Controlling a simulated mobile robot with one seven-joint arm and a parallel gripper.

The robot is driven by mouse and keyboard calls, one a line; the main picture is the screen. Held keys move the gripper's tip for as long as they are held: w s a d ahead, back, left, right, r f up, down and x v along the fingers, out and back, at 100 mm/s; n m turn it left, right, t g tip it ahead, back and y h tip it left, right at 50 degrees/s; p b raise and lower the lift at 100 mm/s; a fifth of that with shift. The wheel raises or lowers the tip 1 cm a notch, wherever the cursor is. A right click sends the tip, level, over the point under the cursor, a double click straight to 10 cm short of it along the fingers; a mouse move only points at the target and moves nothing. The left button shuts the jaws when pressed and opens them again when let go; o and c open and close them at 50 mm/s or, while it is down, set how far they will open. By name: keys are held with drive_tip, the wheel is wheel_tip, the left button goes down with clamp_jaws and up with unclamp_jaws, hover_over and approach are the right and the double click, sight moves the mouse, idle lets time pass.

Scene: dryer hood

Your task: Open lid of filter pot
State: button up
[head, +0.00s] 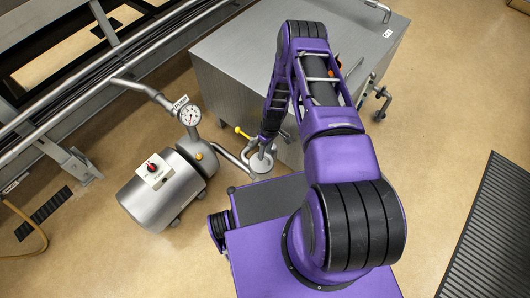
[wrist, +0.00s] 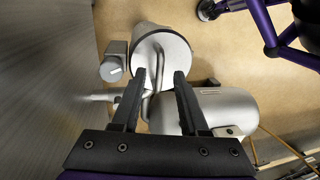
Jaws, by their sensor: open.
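The filter pot (head: 262,166) is a small grey steel pot on the floor beside the big steel cabinet, partly hidden by my arm in the head view. In the wrist view its round pale lid (wrist: 174,47) faces me, with a bent steel bar handle (wrist: 158,73) across its near part. My gripper (wrist: 160,76) is open, with one black finger on each side of the bar and a visible gap to it. I cannot tell how far the fingertips are above the lid. In the head view the gripper is small and dark above the pot.
A steel pump drum (head: 160,192) with a gauge (head: 190,116) stands left of the pot. A yellow-handled valve (head: 242,133) is close by. The steel cabinet (head: 235,60) rises behind. Pipes and rails run at left; a dark mat (head: 492,230) lies right on open floor.

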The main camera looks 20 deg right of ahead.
drive_tip(key=shift+f, duration=0.25)
clamp_jaws()
idle(1.4)
